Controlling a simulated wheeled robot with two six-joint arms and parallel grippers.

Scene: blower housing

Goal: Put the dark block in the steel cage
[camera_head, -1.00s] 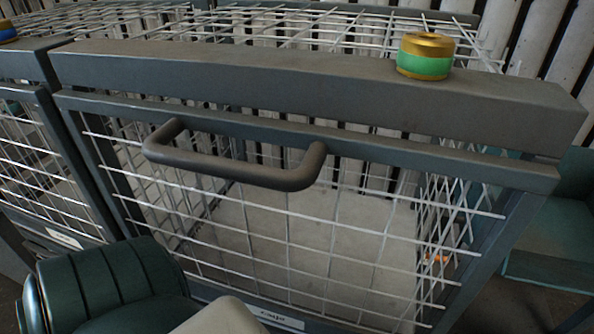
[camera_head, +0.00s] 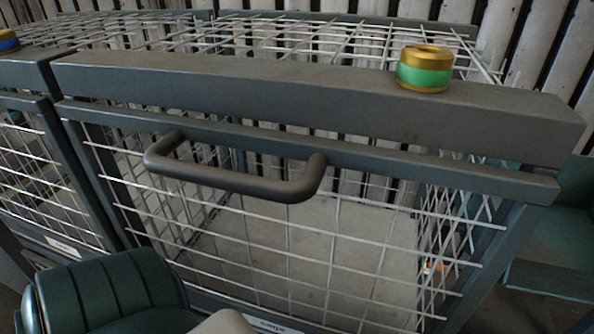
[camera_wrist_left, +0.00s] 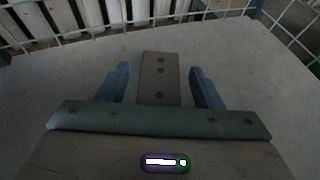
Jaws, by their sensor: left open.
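The steel cage (camera_head: 300,90) fills the head view, with a dark grey frame, white wire mesh and a brown bar handle (camera_head: 235,181) across its front. In the left wrist view my left gripper (camera_wrist_left: 160,76) is open, with a blue finger on each side. Between the fingers is a dark grey-brown block (camera_wrist_left: 160,72) with several round marks. Gaps show on both sides of it. Beyond it is a pale grey floor bordered by white mesh, which looks like the cage floor. The left gripper is hidden in the head view. My right gripper is not in view.
A gold and green ring-shaped roll (camera_head: 425,69) stands on the cage's top front beam, right of centre. Another mesh cage section (camera_head: 45,165) adjoins at the left. A green piece (camera_head: 550,240) stands at the right. Pale slats (camera_head: 535,50) stand behind.

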